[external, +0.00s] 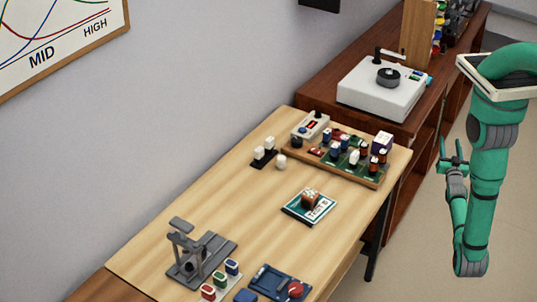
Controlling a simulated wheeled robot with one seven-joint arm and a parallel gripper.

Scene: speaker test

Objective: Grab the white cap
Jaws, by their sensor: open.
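A small rounded white piece (281,162), which looks like the white cap, sits on the light wood table (165,235) near its back edge. Two white blocks (264,149) on a small dark stand are just left of it. I cannot tell for certain which white piece is the cap. My gripper (453,150) points upward at the right, beyond the table's right edge and well apart from all these pieces. It is open and holds nothing that I can see.
A wooden board with several components (370,181) is right of the white piece. A booklet with a brown block (309,205) lies mid-table. A grey fixture (200,255) and a blue tray (277,282) are at the front. A turntable (383,88) stands on the dark cabinet.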

